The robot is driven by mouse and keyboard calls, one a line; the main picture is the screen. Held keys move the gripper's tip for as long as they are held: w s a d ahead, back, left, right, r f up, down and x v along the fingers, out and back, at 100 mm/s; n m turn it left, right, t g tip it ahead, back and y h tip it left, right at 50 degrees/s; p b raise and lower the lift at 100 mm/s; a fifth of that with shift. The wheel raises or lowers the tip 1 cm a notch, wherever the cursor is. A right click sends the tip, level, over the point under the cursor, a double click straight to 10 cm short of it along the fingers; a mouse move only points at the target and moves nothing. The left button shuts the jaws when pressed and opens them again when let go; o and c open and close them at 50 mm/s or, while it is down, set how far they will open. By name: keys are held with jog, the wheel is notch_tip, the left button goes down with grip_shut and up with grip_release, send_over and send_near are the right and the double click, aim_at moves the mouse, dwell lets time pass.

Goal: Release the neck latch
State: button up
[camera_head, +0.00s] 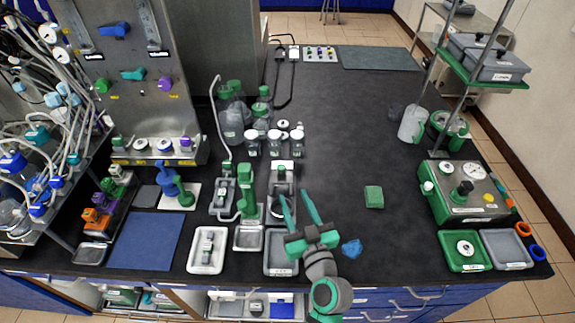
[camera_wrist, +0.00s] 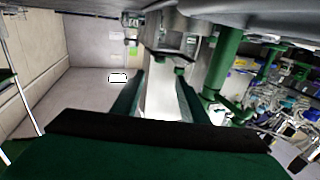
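My gripper (camera_head: 298,208) is open, its two teal fingers apart and pointing away from my body toward a grey stand (camera_head: 283,187) on the bench. It also shows in the wrist view (camera_wrist: 158,92), with the fingers either side of a pale grey part of a fixture (camera_wrist: 166,95). A small green knob (camera_wrist: 180,70) is near the right fingertip. I cannot tell whether the fingers touch anything. The neck latch cannot be picked out with certainty; it may be part of this fixture. A green post (camera_wrist: 226,65) stands to the right in the wrist view.
A green stand (camera_head: 248,194) is close on the left of the grey stand. A grey tray (camera_head: 281,267) and a white tray (camera_head: 205,266) lie in front. A blue lump (camera_head: 352,248) and a green block (camera_head: 373,197) lie to the right.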

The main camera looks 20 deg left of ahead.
aim_at(283, 170)
jog(key=x, duration=1.1)
jog(key=shift+s, duration=0.1)
grip_shut()
